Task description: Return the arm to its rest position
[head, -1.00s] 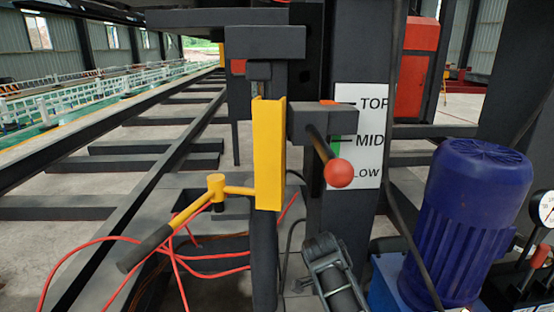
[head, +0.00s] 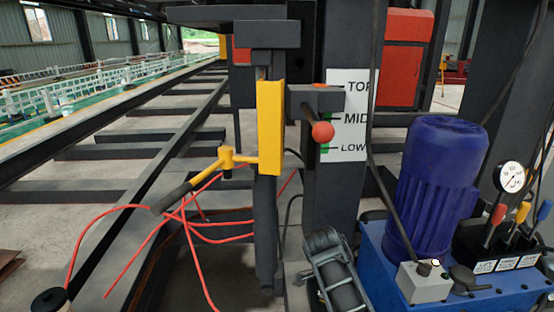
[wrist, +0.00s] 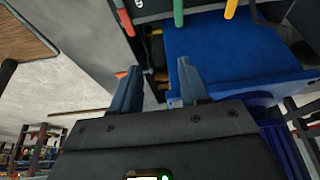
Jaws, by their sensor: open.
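My gripper (wrist: 159,66) shows in the wrist view. Its two blue-grey fingers are apart, with nothing between them. The blue power unit base (wrist: 230,55) lies beyond and to the right of the fingers. I see no contact between them. I cannot clearly make out my gripper in the head view.
A blue motor (head: 436,185) stands on the blue base, with coloured levers and a gauge (head: 512,177) at right. A red-knobbed lever (head: 323,131) sits by the TOP/MID/LOW sign (head: 360,96). A yellow handle (head: 227,160) juts left above red hoses (head: 200,238).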

